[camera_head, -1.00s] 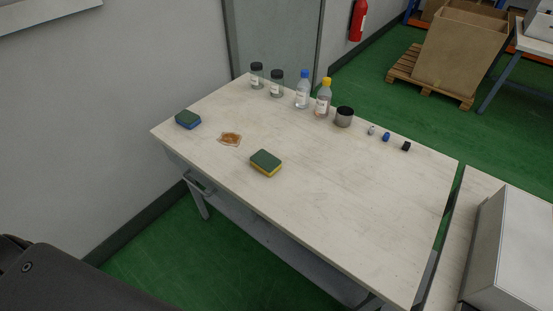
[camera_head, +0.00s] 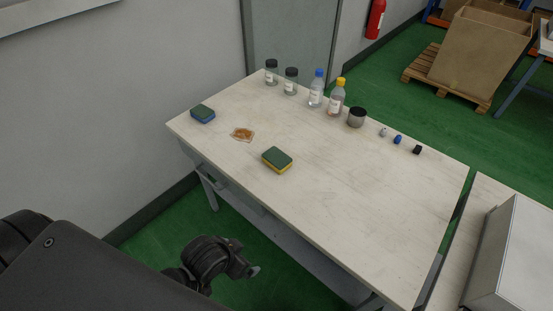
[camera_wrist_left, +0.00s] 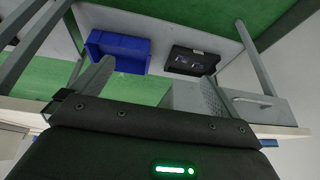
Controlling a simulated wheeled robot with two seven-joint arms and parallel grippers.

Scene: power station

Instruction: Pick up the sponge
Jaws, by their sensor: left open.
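A green-and-yellow sponge (camera_head: 277,160) lies flat near the middle of the table (camera_head: 330,200). A second sponge, green and blue (camera_head: 203,114), lies near the table's left corner. My left gripper (camera_head: 252,269) is low in front of the table, below the tabletop and apart from both sponges. In the left wrist view its two fingers stand wide apart with nothing between them (camera_wrist_left: 158,82). No sponge is visible in the wrist view. My right gripper is not in view.
A brown patch on clear film (camera_head: 242,134) lies between the sponges. Jars and bottles (camera_head: 316,90) and small caps (camera_head: 398,140) line the far edge. A grey box (camera_head: 510,255) is at right. Under the table are a blue bin (camera_wrist_left: 120,48) and a black bin (camera_wrist_left: 192,62).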

